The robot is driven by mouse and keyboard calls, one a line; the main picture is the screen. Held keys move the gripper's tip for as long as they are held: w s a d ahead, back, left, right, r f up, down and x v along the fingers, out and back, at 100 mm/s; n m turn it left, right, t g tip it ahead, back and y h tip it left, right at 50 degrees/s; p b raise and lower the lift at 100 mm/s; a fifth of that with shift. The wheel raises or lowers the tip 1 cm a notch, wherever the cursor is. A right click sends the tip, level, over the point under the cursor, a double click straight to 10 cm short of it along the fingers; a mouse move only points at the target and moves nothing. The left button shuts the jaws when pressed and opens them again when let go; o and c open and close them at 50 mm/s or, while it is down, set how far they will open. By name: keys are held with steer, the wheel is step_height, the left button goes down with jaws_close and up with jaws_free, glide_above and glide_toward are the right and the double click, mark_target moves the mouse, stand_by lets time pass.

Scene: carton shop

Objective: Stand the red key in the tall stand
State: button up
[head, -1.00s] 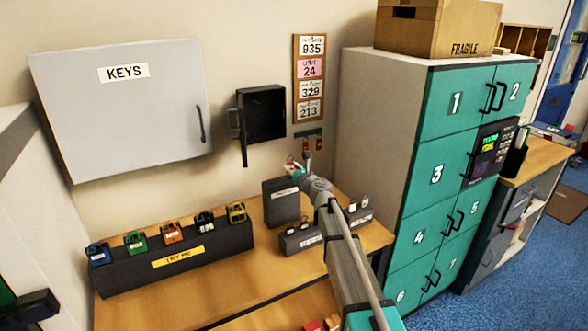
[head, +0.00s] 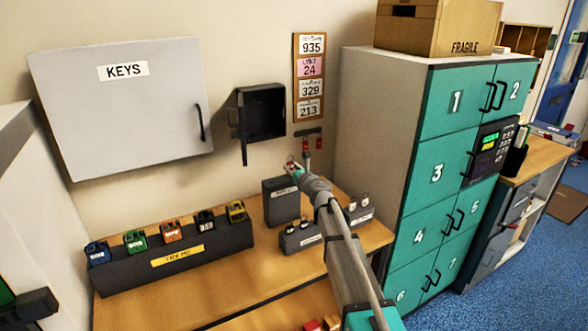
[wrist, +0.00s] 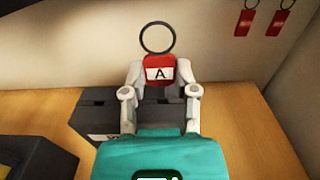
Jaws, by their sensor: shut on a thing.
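The red key (wrist: 160,68) is a red block with a white label reading "A" and a metal ring on top. My gripper (wrist: 160,84) is shut on it, one finger on each side, with the ring upward. In the head view the key (head: 291,164) is small at the tip of my gripper (head: 297,170). The tall stand (head: 281,207) is a dark upright block with a white label, on the wooden table below the key. In the wrist view the tall stand (wrist: 100,112) shows behind and below the key; my gripper hides part of it. I cannot tell whether they touch.
Red tags (wrist: 281,20) hang on the wall. Green lockers (head: 420,215) stand at right.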

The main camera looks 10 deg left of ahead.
steer(key=shift+f+b, duration=1.3)
steer(key=shift+f, duration=0.05)
stand_by(2.3)
steer(key=o, duration=0.9)
steer(key=shift+o, duration=0.2)
steer(key=v, duration=0.8)
stand_by(0.6)
steer(key=shift+s, duration=0.1)
stand_by(0.3)
